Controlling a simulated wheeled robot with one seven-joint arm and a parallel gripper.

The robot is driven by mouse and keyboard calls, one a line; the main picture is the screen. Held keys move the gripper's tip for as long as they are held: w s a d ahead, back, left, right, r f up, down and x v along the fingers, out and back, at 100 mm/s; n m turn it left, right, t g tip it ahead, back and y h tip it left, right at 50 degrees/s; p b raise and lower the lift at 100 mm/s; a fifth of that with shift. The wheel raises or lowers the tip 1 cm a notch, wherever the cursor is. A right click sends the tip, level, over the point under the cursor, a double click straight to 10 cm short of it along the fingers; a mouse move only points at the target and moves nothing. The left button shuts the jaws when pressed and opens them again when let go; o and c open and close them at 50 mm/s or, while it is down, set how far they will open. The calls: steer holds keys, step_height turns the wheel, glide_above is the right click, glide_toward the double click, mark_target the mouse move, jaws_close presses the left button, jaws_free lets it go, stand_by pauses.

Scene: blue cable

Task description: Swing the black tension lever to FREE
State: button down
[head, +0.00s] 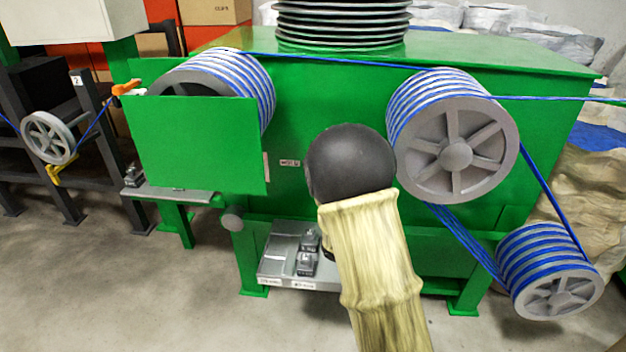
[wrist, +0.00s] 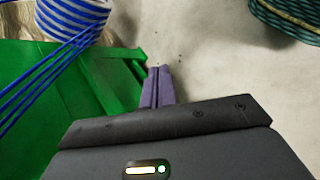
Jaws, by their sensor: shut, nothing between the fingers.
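I cannot make out the black tension lever in either view; my sleeved arm covers part of the machine front in the head view. The green machine (head: 190,140) carries several large drums wound with blue cable, including the right drum (head: 455,135). A small label (head: 290,162) sits on its front, left of my arm, too small to read. My gripper (wrist: 158,72) shows in the wrist view with its slim purple fingers together and empty, over bare floor beside a green machine edge (wrist: 105,80). It is hidden in the head view.
A lower-right drum (head: 550,270) hangs near the floor with taut blue cable running up from it. A grey tray with small black blocks (head: 275,265) sits low at the front. An orange handle (head: 126,88) is at the left. Concrete floor in front is clear.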

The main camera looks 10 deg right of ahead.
steer(key=w+d+r+n+t+h+p, duration=0.1)
steer(key=w+r+n+t+h+p, duration=0.1)
steer(key=w+n+t+h, duration=0.45)
steer(key=w+r+n+t+h+p, duration=0.1)
steer(key=w+r+n+t+p, duration=0.2)
steer(key=w, duration=0.7)
steer(key=w+a+f+n+t+y+p, duration=0.1)
steer(key=w+a+n+t+y, duration=0.2)
steer(key=a+n+t, duration=0.1)
steer(key=w+a+f+n+t+y+p, duration=0.1)
steer(key=w+a+n+t+y, duration=0.3)
steer(key=a+n, duration=0.2)
steer(key=w+a+f+n+t+y+p, duration=0.1)
steer(key=w+a+n+t+y, duration=0.2)
steer(key=a+n, duration=0.3)
steer(key=shift+w+a+t+y, duration=0.25)
steer(key=shift+w+a+t, duration=0.2)
steer(key=shift+w+a, duration=0.15)
steer(key=shift+d, duration=0.15)
steer(key=shift+w+d+r, duration=0.1)
steer(key=shift+w+d, duration=0.15)
steer(key=shift+w, duration=0.2)
steer(key=b+x, duration=0.1)
steer(key=x, duration=0.8)
